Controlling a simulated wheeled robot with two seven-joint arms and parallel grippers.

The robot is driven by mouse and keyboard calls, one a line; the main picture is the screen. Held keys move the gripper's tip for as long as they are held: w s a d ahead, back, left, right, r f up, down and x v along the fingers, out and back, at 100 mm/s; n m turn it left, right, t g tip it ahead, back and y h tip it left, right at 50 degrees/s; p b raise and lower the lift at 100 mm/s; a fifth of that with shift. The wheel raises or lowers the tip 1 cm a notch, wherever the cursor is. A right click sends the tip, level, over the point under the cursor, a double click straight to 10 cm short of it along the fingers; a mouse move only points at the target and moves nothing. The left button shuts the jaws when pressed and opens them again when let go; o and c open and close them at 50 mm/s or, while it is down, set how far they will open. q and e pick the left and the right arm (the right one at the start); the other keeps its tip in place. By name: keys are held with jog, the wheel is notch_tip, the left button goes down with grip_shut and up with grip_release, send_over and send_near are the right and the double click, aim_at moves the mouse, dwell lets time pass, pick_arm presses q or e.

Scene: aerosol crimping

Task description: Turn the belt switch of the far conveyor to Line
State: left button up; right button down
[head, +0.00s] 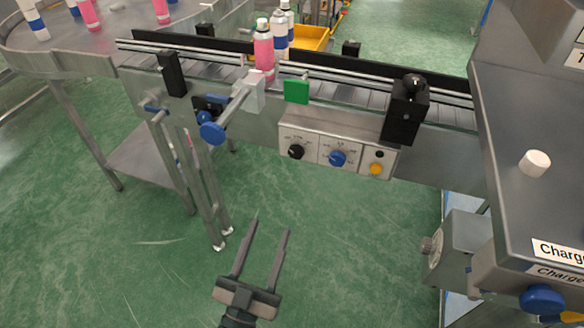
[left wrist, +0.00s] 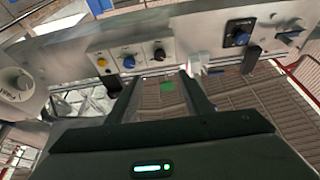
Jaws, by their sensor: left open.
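A control panel (head: 318,142) is fixed to the side of the conveyor (head: 435,143). It carries a black knob (head: 296,152), a blue knob (head: 337,158) and a yellow button (head: 375,169). Their labels are too small to read, so I cannot tell which knob is the belt switch. My left gripper (head: 272,222) is open and empty, below the panel in the head view and apart from it. In the left wrist view, the black knob (left wrist: 159,54) shows just beyond my open fingers (left wrist: 159,78), with the blue knob (left wrist: 128,62) left of it. My right gripper is not in view.
A blue-handled clamp (head: 212,132) sticks out left of the panel. Pink and white cans (head: 264,52) stand on the belt, and a round table (head: 60,45) is at upper left. A grey machine (head: 530,120) fills the right side. The floor around my gripper is clear.

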aim_at(295, 155)
pick_arm(q)
jog(key=shift+w, duration=0.1)
jog(key=p+x, duration=0.2)
jog(key=x, duration=1.5)
jog(key=shift+w+p, duration=0.15)
jog(key=shift+p, duration=0.15)
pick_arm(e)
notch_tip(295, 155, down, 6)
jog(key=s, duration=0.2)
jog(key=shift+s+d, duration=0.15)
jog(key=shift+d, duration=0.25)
pick_arm(q)
jog(key=c, duration=1.1)
